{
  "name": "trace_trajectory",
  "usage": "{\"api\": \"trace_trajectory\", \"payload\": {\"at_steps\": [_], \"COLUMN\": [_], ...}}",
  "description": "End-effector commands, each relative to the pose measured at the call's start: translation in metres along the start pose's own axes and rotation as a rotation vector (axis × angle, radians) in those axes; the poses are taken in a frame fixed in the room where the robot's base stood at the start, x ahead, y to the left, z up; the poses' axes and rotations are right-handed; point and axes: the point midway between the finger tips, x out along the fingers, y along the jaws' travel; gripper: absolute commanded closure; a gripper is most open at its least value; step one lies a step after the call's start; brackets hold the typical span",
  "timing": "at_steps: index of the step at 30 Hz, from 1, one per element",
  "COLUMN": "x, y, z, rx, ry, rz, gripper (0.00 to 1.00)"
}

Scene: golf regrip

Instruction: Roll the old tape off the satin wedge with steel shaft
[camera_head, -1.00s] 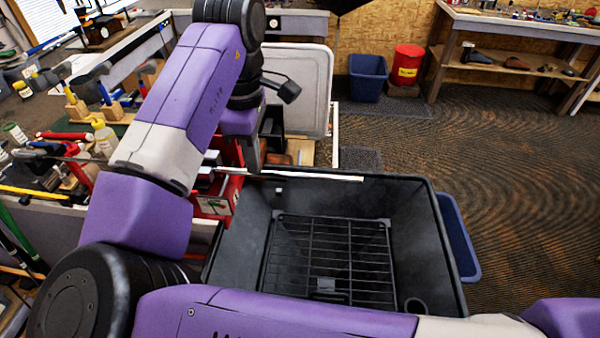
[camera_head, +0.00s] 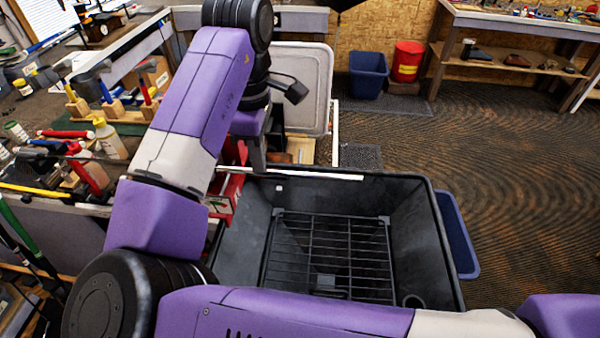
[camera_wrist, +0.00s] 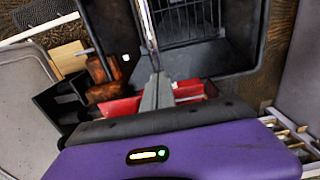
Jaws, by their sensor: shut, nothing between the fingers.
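The club's thin steel shaft (camera_head: 235,169) lies across the left and back of the black tub. Its butt end carries a pale white tape strip (camera_head: 320,176), which runs above the tub's back rim. The wedge head cannot be made out among the bench clutter. My gripper (camera_head: 257,168) is at the left end of the white strip, partly hidden by my arm. In the wrist view my gripper (camera_wrist: 155,88) has its fingers together, with the shaft (camera_wrist: 147,25) running away just beyond the tips. Whether they touch it is unclear.
The black tub (camera_head: 432,235) holds a wire grid (camera_head: 330,260). A red bin (camera_head: 222,195) stands at its left. A bench (camera_head: 150,196) with tools and bottles fills the left. A blue bin (camera_head: 457,235) is right of the tub; open floor lies beyond.

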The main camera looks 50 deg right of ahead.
Motion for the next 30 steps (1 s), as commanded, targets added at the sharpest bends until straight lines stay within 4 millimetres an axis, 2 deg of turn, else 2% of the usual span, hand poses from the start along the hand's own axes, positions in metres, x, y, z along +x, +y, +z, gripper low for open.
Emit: {"api": "trace_trajectory", "payload": {"at_steps": [3,14,24,30], "x": [0.001,0.001,0.001,0.001], "y": [0.000,0.000,0.000,0.000], "z": [0.008,0.011,0.045,0.054], "rx": [0.003,0.003,0.005,0.002], "ry": [-0.002,-0.002,-0.003,-0.003], "rz": [-0.001,-0.001,-0.001,-0.001], "gripper": [1.00,1.00,1.00,1.00]}}
